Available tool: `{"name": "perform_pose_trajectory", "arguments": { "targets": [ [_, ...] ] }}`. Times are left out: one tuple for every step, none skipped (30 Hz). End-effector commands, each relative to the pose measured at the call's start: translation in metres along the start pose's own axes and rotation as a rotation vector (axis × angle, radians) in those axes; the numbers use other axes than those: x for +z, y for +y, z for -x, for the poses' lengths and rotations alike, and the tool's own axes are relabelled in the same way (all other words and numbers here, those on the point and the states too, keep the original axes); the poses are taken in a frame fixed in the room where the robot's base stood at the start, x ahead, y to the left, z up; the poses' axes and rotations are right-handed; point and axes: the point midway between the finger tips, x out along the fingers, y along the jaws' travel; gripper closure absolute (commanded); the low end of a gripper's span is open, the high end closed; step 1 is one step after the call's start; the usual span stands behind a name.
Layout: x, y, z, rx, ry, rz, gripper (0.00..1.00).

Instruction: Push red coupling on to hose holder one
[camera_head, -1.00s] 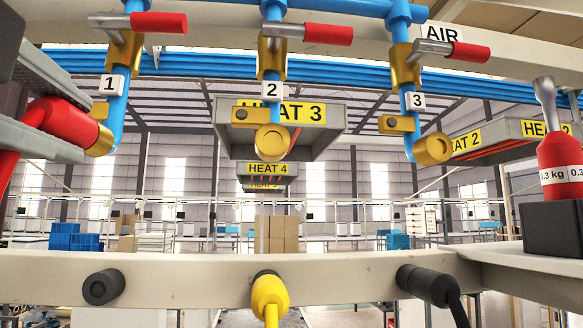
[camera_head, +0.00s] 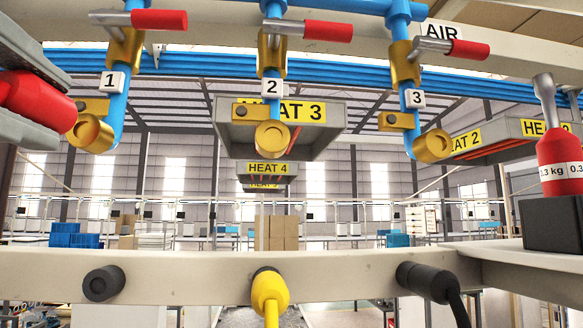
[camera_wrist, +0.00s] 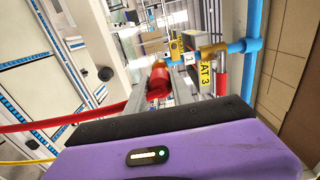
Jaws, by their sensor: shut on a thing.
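The red coupling (camera_head: 42,102) is at the left edge of the head view, between the grey fingers of my gripper (camera_head: 30,92), which is shut on it. In the wrist view the coupling (camera_wrist: 158,84) sits at the fingertips, its red hose (camera_wrist: 75,118) trailing left. Its right end is beside the open brass outlet (camera_head: 90,133) below label 1; their edges overlap in the picture, so I cannot tell the gap. On the lower beam, the leftmost black stub (camera_head: 103,284) is bare, in line with the stubs carrying the other hoses; no number shows on it.
A yellow hose coupling (camera_head: 268,290) and a black one (camera_head: 430,283) sit on the beam (camera_head: 190,275). Brass outlets two (camera_head: 272,138) and three (camera_head: 432,146) are empty. Red-handled valves (camera_head: 158,20) hang above. A red weight (camera_head: 562,165) stands right. Space between outlets and beam is open.

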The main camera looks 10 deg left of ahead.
Motion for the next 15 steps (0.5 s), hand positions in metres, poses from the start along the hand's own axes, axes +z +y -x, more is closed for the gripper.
{"name": "perform_pose_trajectory", "arguments": {
  "targets": [
    [0.000,0.000,0.002,0.000,-0.001,0.000,1.00],
    [0.000,0.000,0.003,0.000,-0.001,0.000,1.00],
    [0.000,0.000,0.005,0.000,-0.001,0.000,1.00],
    [0.000,0.000,0.006,0.000,-0.001,0.000,1.00],
    [0.000,0.000,0.007,-0.001,-0.001,0.000,1.00],
    [0.000,0.000,0.008,-0.001,-0.001,0.000,1.00],
    [0.000,0.000,0.009,-0.001,-0.001,0.000,1.00],
    [0.000,0.000,0.011,-0.001,-0.001,0.000,1.00],
    [0.000,-0.001,0.012,-0.002,0.000,0.000,1.00],
    [0.000,-0.001,0.013,-0.002,0.000,0.000,1.00],
    [0.000,-0.001,0.014,-0.002,0.000,0.000,1.00],
    [0.000,-0.001,0.016,-0.002,0.000,0.000,1.00],
    [0.000,-0.001,0.017,-0.002,0.000,0.000,1.00],
    [0.000,0.000,0.018,-0.001,-0.001,-0.001,1.00],
    [0.000,0.000,0.019,-0.001,-0.001,-0.001,1.00]
  ]
}}
